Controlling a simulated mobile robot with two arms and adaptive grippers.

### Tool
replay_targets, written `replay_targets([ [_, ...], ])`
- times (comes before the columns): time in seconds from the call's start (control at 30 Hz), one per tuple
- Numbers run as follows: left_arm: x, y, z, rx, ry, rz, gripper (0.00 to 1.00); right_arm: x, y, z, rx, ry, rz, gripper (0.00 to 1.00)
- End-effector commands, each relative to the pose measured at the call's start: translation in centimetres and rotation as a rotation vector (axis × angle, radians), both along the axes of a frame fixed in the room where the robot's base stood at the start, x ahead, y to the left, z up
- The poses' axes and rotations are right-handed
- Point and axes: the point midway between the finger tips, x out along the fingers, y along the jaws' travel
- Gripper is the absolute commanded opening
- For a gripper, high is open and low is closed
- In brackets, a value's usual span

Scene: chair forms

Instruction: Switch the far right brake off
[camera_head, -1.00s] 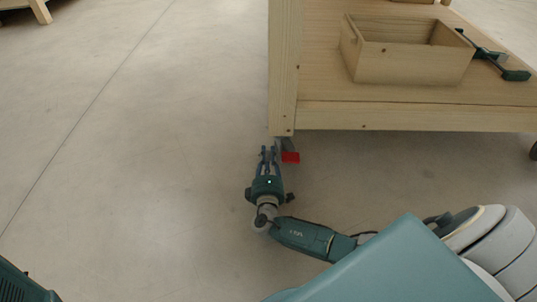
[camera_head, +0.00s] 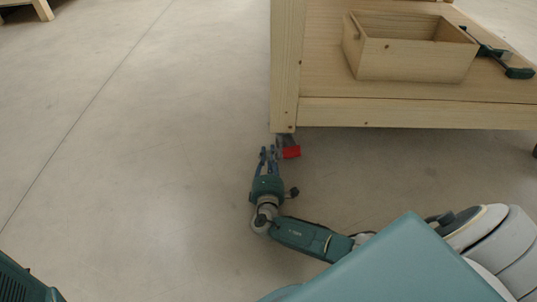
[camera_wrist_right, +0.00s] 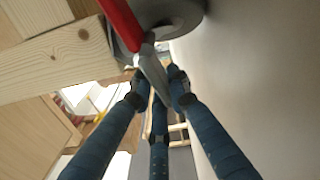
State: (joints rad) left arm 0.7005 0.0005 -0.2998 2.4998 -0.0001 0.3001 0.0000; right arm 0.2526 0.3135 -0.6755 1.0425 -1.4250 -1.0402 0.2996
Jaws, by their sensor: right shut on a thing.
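The brake is a red pedal (camera_head: 291,152) with a grey metal part, at the caster under the near left leg of a wooden workbench. In the right wrist view the red pedal (camera_wrist_right: 120,22) crosses the upper left, in front of the grey caster wheel (camera_wrist_right: 178,14). My right gripper (camera_head: 268,151) is low by the floor, just left of the pedal. In the wrist view its blue fingers (camera_wrist_right: 157,80) close around the grey metal lever (camera_wrist_right: 152,72) below the red pedal. The exact contact is partly hidden. My left gripper is out of view.
The wooden workbench (camera_head: 420,115) has a low shelf with a wooden box (camera_head: 415,60) and a green-and-black clamp (camera_head: 518,73) on it. Its leg (camera_head: 286,75) stands right above the brake. The concrete floor to the left is clear.

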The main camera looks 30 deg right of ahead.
Motion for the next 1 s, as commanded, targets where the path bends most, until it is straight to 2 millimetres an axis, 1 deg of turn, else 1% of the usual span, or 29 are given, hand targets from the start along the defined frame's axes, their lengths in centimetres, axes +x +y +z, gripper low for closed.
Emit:
replay_targets([
  [0.13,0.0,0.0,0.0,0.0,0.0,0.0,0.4,-0.1,0.1,-0.2,-0.001,0.004,0.002,0.0],
  [0.17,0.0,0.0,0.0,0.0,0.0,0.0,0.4,-0.1,0.1,-0.2,-0.001,0.004,0.002,0.22],
  [0.2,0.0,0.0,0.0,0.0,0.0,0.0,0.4,-0.1,0.1,-0.2,-0.001,0.004,0.002,0.3],
  [0.23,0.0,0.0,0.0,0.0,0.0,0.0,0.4,-0.1,0.1,-0.2,-0.001,0.004,0.002,0.35],
  [0.57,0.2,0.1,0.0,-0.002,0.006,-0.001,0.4,-0.2,0.2,-0.1,0.001,0.001,0.002,0.35],
  [0.67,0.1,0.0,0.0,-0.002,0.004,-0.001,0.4,-1.1,0.7,-0.2,0.002,0.003,0.003,0.35],
  [0.9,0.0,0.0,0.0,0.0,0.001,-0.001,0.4,-4.6,2.8,-0.2,0.001,0.004,0.002,0.35],
  [1.0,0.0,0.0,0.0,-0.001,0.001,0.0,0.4,-5.6,3.5,-0.2,0.001,0.004,0.003,0.35],
])
